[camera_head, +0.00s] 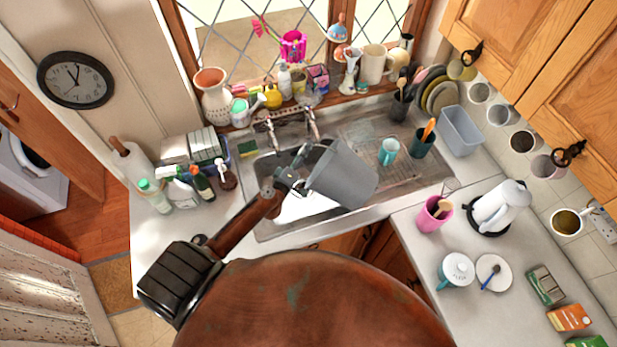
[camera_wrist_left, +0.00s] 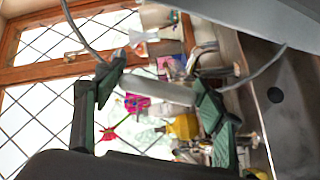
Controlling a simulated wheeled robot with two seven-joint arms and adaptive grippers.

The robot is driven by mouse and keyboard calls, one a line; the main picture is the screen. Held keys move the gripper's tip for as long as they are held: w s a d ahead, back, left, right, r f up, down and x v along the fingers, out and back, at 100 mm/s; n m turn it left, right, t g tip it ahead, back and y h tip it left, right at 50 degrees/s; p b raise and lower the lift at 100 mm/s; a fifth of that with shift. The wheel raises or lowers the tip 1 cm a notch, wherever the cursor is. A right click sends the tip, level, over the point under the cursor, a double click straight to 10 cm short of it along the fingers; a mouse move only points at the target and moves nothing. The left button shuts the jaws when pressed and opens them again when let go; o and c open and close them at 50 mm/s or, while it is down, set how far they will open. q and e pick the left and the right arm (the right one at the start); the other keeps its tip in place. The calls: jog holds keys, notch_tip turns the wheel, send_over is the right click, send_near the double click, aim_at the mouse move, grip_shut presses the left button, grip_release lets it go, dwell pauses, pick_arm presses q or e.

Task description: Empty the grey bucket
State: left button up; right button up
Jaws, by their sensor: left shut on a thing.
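The grey bucket (camera_head: 345,178) is held in the air above the sink (camera_head: 268,228), tilted well over on its side. Its inside is hidden from the head view, so I cannot tell what it holds. My left gripper (camera_head: 290,181) is at the bucket's left side. In the left wrist view, the gripper (camera_wrist_left: 158,95) is shut on the pale grip of the bucket's wire handle (camera_wrist_left: 155,90), and part of the grey bucket (camera_wrist_left: 255,18) shows at the top right. A bright white patch (camera_head: 303,206) shows in the basin below. My right gripper is not in view.
The taps (camera_head: 290,128) stand behind the basin. A teal cup (camera_head: 388,151) and a dark teal pot (camera_head: 422,142) stand on the drainer to the right. Bottles (camera_head: 188,185) crowd the left counter. A pink pot (camera_head: 434,214) and a white kettle (camera_head: 498,207) stand on the right counter.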

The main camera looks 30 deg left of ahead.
pick_arm(q)
jog(key=d+r+m, duration=0.4)
jog(key=d, duration=0.2)
jog(key=w+d+r+m, duration=0.1)
jog(key=d+r+m, duration=0.3)
jog(key=d, duration=0.3)
jog(key=d+r+m, duration=0.4)
jog(key=d, duration=0.2)
jog(key=shift+w+d+r, duration=0.15)
jog(key=shift+d+r, duration=0.05)
jog(key=shift+r, duration=0.05)
jog(key=shift+d+f+m, duration=0.1)
jog(key=shift+d+m, duration=0.6)
jog(key=shift+d, duration=0.35)
